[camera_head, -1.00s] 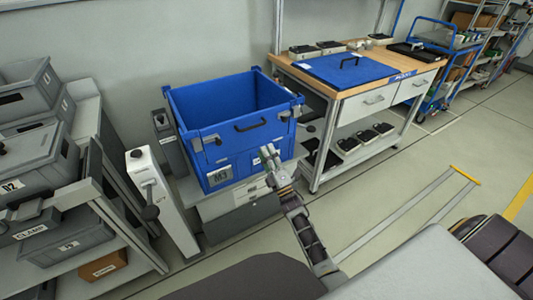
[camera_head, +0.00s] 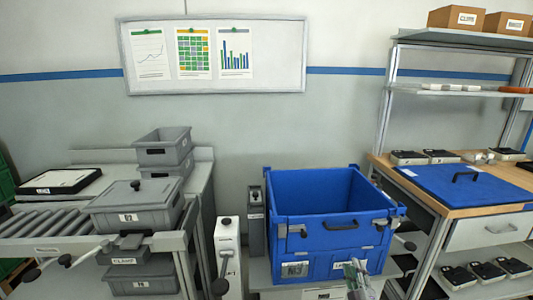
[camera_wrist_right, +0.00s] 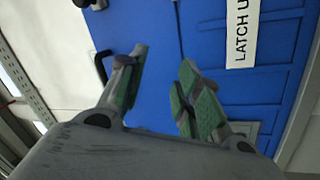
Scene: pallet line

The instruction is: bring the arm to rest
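My right gripper (camera_head: 354,272) shows at the bottom of the head view, in front of the lower front of the blue crate. In the right wrist view my right gripper (camera_wrist_right: 160,90) has its two green-padded fingers apart with nothing between them. The blue crate (camera_head: 330,232) stands open-topped on a low grey stand, and its front wall (camera_wrist_right: 215,30) fills much of the wrist view, with a white "LATCH" label (camera_wrist_right: 243,30). Whether the fingers touch the wall I cannot tell. My left gripper is in no view.
A roller conveyor (camera_head: 45,222) and grey bins (camera_head: 135,200) are at the left. A white post (camera_head: 228,250) stands between the bins and the crate. A chart board (camera_head: 215,55) hangs behind.

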